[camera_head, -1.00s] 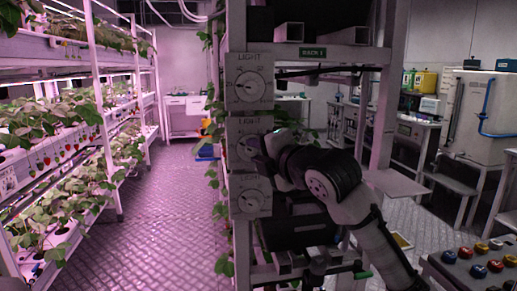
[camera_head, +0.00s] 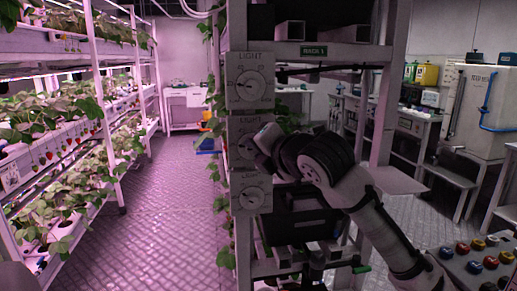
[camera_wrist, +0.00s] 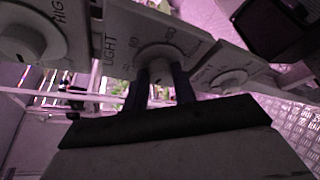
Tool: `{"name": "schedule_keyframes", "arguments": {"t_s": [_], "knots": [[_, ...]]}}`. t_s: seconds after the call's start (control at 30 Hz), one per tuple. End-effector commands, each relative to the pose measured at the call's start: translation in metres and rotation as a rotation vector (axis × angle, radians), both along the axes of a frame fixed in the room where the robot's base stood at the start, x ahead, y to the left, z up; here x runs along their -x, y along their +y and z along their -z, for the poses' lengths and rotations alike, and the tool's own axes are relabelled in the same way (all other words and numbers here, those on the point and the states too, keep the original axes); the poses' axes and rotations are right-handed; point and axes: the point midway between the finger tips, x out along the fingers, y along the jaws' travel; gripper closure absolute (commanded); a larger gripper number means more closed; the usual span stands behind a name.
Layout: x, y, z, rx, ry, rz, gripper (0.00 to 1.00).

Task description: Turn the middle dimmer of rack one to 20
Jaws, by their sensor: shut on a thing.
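An upper dimmer (camera_head: 250,84) and a lower dimmer (camera_head: 251,197) sit directly above and below. Strawberry leaves (camera_head: 213,110) hang left of the post. A button panel (camera_head: 478,262) is at the lower right. The aisle floor (camera_head: 165,215) at left is clear.

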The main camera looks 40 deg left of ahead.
Motion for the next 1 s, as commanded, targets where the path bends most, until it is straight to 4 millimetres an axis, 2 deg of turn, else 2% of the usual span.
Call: {"name": "schedule_keyframes", "arguments": {"t_s": [0.17,0.2,0.33,0.6,0.73,0.87,1.0], "knots": [[0.000,0.000,0.001,0.002,0.001,-0.001,0.96],[0.000,0.000,0.001,0.002,0.001,-0.001,0.68],[0.000,0.000,0.001,0.000,0.001,-0.001,0.51],[0.000,0.000,0.000,0.000,0.001,0.000,0.51],[0.003,-0.008,-0.001,-0.001,0.001,0.001,0.51],[0.011,-0.028,-0.005,-0.002,-0.002,0.003,0.51],[0.023,-0.058,-0.012,-0.003,-0.002,0.003,0.51]]}}
